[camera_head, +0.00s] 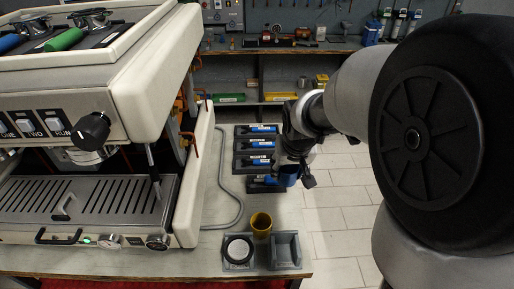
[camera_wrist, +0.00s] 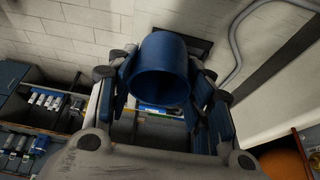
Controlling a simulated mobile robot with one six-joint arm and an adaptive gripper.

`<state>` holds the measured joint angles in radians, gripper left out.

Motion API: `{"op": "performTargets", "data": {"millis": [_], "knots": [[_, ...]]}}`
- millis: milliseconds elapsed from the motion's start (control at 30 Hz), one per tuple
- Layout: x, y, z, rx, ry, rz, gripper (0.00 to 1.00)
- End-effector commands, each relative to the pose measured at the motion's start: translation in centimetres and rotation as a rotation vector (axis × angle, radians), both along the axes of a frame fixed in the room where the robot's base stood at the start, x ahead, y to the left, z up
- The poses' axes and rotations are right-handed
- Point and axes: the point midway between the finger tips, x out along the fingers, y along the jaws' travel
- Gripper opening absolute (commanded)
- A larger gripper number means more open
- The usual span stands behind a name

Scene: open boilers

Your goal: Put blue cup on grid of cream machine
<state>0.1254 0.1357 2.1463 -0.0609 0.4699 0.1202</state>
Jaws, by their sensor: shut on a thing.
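The cream machine (camera_head: 140,95) stands on the table at the left in the head view. Its slotted metal grid (camera_head: 95,200) is bare except for a small handle-like piece. My gripper (camera_head: 291,178) is beyond the table's right part, to the right of the machine, and mostly hidden by its own links. In the wrist view my gripper (camera_wrist: 165,95) is shut on the blue cup (camera_wrist: 163,60), with a finger on each side and the cup's open mouth facing the camera. Only a bit of blue shows between the fingers in the head view.
A yellow cup (camera_head: 261,222) stands near the table's front edge, behind a grey holder with a black-and-white round piece (camera_head: 238,250) and an empty grey holder (camera_head: 285,251). A grey hose (camera_head: 232,190) curves over the table. Blue-labelled black bins (camera_head: 255,145) lie beyond.

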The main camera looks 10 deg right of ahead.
Motion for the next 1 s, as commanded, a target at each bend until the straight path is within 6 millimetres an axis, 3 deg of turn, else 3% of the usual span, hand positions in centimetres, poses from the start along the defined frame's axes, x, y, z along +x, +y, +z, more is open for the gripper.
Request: {"op": "performTargets", "data": {"millis": [33,100,300,567,800,1000], "knots": [[-0.1,0.0,-1.9,0.001,0.005,0.0,0.23],[-0.1,0.0,-3.8,0.001,0.004,0.0,0.23],[0.0,0.0,-7.7,0.0,0.001,0.0,0.23],[0.0,0.0,-9.5,0.0,0.0,-0.001,0.23],[0.0,0.0,-12.9,0.001,-0.001,0.0,0.23],[0.0,0.0,-12.8,0.001,-0.002,-0.001,0.23]]}}
